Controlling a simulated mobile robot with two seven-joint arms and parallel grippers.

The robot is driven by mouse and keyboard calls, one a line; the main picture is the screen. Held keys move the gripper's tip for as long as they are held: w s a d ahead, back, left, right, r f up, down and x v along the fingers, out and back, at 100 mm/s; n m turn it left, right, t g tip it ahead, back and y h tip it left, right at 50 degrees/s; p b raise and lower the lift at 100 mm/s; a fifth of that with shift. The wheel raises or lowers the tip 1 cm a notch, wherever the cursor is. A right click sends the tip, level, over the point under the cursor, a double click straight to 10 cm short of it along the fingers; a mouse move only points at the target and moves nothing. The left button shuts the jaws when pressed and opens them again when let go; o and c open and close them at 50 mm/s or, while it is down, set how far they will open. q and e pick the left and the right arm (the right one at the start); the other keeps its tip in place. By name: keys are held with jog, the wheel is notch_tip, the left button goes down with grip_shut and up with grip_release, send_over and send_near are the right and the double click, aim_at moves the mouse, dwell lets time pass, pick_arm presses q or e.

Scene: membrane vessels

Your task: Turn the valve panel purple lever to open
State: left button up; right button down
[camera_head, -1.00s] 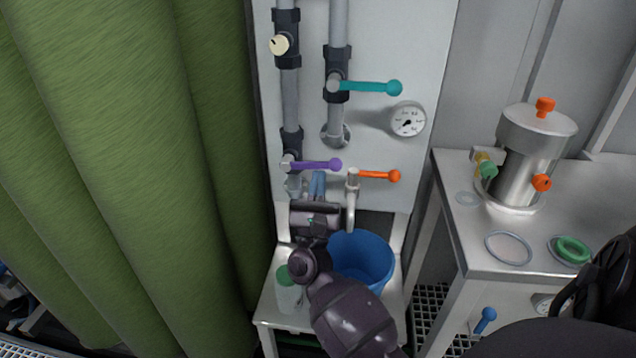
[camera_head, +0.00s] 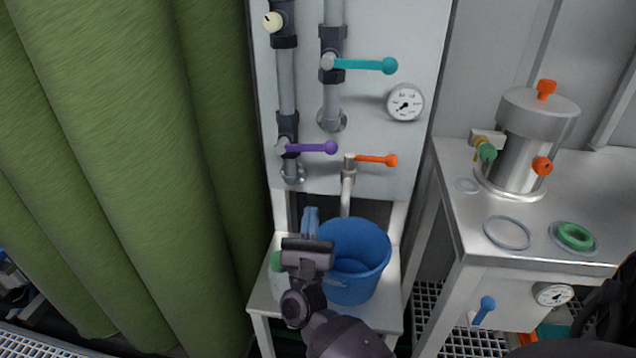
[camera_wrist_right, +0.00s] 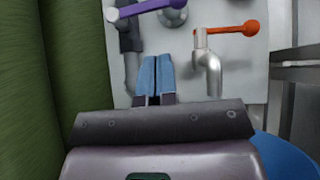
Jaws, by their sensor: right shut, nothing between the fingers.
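The purple lever (camera_head: 313,148) lies nearly horizontal on the valve panel (camera_head: 395,135), its round knob pointing right from the valve on the left pipe. It also shows at the top of the right wrist view (camera_wrist_right: 150,8). My right gripper (camera_head: 310,218) is below the lever and apart from it, over the left side of the blue bucket. Its blue fingers (camera_wrist_right: 156,76) are together with nothing between them, pointing toward the panel. I cannot make out my left gripper in the head view.
An orange lever (camera_head: 377,160) with a tap is right of the purple one. A teal lever (camera_head: 362,64) and gauge (camera_head: 405,102) are above. A blue bucket (camera_head: 365,285) stands on the stand below. A green curtain (camera_head: 120,170) hangs left; a bench (camera_head: 465,215) with a steel vessel (camera_head: 525,140) stands right.

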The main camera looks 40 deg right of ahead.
aim_at(306, 148)
pick_arm(q)
jog(key=shift+s+a+n+g+p, duration=0.15)
jog(key=shift+s+a+n+p, duration=0.1)
jog(key=shift+s+p, duration=0.3)
jog(key=shift+s+a+n+g+p, duration=0.2)
jog(key=shift+s+n+p, duration=0.1)
jog(key=shift+p, duration=0.3)
pick_arm(e)
jog(key=w+d+r+n+t+y, duration=0.1)
jog(key=w+d+r, duration=0.3)
jog(key=r, duration=0.3)
jog(key=shift+w+d+r+n, duration=0.15)
jog(key=shift+w+d+n, duration=0.15)
jog(key=shift+w, duration=0.15)
pick_arm(q)
jog(key=shift+s, duration=0.1)
